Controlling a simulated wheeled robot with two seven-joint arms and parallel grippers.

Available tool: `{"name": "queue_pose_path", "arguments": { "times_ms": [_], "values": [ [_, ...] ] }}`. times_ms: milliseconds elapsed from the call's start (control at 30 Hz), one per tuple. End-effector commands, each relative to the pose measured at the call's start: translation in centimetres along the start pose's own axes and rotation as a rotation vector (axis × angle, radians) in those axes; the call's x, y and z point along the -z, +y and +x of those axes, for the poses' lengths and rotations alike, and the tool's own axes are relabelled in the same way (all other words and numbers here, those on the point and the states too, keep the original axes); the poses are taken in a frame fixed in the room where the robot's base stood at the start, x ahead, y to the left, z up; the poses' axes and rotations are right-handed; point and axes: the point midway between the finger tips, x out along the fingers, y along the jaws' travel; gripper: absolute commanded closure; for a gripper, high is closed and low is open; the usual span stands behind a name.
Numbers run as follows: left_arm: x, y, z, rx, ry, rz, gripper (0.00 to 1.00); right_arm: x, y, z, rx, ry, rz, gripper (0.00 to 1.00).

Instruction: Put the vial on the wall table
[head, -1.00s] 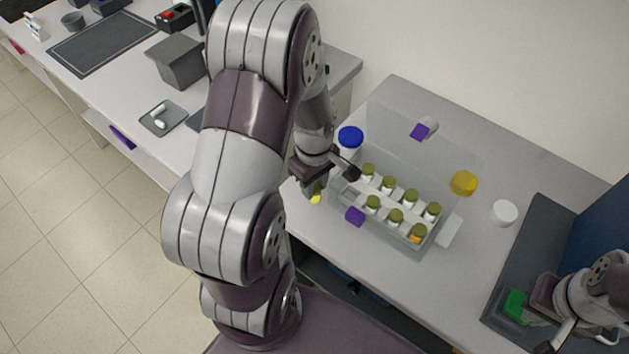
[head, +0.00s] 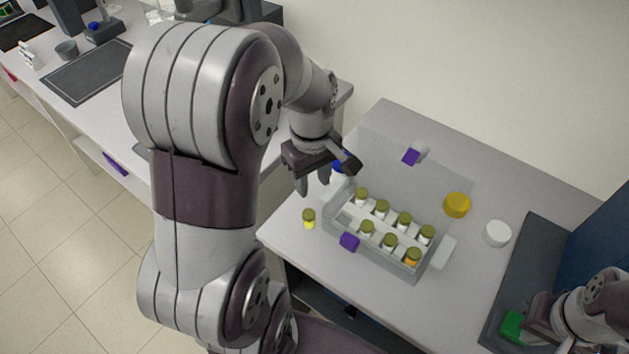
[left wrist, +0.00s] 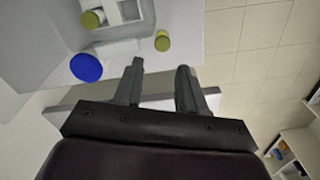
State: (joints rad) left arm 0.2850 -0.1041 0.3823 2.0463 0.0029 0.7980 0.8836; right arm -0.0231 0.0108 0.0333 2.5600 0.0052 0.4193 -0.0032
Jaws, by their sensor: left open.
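A small vial (head: 309,218) with an olive cap and yellow contents stands upright on the near left part of the light grey table (head: 285,236) against the wall, left of the rack. It also shows in the left wrist view (left wrist: 162,41), beyond the fingertips. My left gripper (head: 314,184) is open and empty, above and behind the vial, apart from it. Its two fingers show spread in the left wrist view (left wrist: 160,66). My right gripper (head: 530,322) is at the lower right by a green block (head: 515,326); its fingers are not clear.
A clear bin (head: 420,272) holds a white rack with several olive-capped vials. A blue-capped bottle (left wrist: 86,67) is close to my left gripper. A yellow lid (head: 457,205), a white lid (head: 497,234) and purple blocks (head: 348,242) are around. A long bench (head: 98,126) runs at left.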

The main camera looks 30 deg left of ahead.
Motion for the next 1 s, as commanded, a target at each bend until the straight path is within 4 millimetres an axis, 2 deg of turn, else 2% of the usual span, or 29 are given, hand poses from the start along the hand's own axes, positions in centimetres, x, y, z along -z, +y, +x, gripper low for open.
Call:
{"name": "queue_pose_path", "arguments": {
  "times_ms": [100, 200, 300, 400, 1000],
  "values": [
    [-4.6, 0.4, 1.8, -0.027, 0.024, 0.526, 0.59, 0.0, 0.0, 0.0, 0.0, 0.0, 0.0, 1.0],
    [-7.7, 0.2, 3.0, -0.052, 0.057, 0.933, 0.59, 0.0, 0.0, 0.0, 0.0, 0.0, 0.0, 1.0],
    [-9.3, -0.2, 3.6, -0.064, 0.08, 1.153, 0.59, 0.0, 0.0, 0.0, 0.0, 0.0, 0.0, 1.0],
    [-9.5, -0.2, 3.8, -0.066, 0.085, 1.2, 0.59, 0.0, 0.0, 0.0, 0.0, 0.0, 0.0, 1.0],
    [-9.4, -0.2, 3.8, -0.065, 0.084, 1.192, 0.59, 0.0, 0.0, 0.0, 0.0, 0.0, 0.0, 1.0]
  ]
}}
